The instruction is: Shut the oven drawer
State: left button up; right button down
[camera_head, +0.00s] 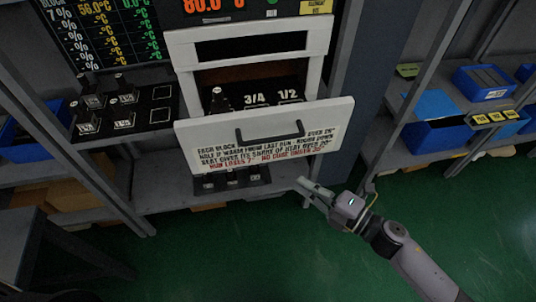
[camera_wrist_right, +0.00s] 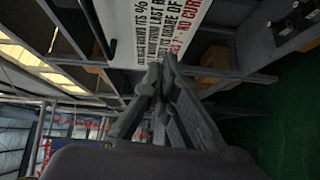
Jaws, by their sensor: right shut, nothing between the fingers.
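The oven drawer (camera_head: 264,138) has a white front with printed text and a dark bar handle (camera_head: 270,132). In the head view it stands pulled out from the white oven frame (camera_head: 178,52), with its dark inside and 3/4 and 1/2 labels showing. My right gripper (camera_head: 305,187) is shut and empty, below and to the right of the drawer front. The wrist view shows its closed fingers (camera_wrist_right: 163,85) pointing toward the drawer front (camera_wrist_right: 165,25), apart from the handle (camera_wrist_right: 92,25). My left gripper is not in view.
A black block tray (camera_head: 150,108) sits on the shelf left of the oven. Blue bins (camera_head: 484,82) stand on the right shelves. A grey post (camera_head: 372,75) rises right of the oven. The green floor (camera_head: 300,250) in front is clear.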

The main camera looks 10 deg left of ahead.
jog(key=w+a+r+p, duration=0.1)
jog(key=w+a, duration=0.1)
jog(key=a, duration=0.2)
jog(key=w+a+r+n+g+p, duration=0.1)
jog(key=w+a, duration=0.1)
jog(key=a, duration=0.1)
jog(key=w+a+n+y+p, duration=0.1)
jog(key=w+a, duration=0.1)
jog(key=a, duration=0.2)
jog(key=shift+w+a+r+p, duration=0.15)
jog(key=shift+a+r+p, duration=0.2)
jog(key=shift+r+p, duration=0.05)
